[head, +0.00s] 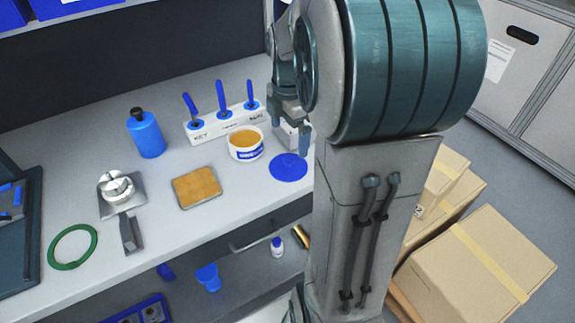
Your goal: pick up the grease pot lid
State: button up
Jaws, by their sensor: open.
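The pot is white with a blue label, has no lid on, and shows amber grease inside. My gripper (289,134) is open and points down above and behind the lid, apart from it as far as I can tell. My arm hides part of the bench to the right.
A white box (291,132) stands behind the gripper. Cardboard boxes (480,265) stand at right.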

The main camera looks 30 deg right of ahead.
aim_at(288, 159)
notch_tip(288, 159, down, 9)
jog(key=shift+s+a+r, duration=0.1)
jog(key=shift+r, duration=0.05)
jog(key=c, duration=0.7)
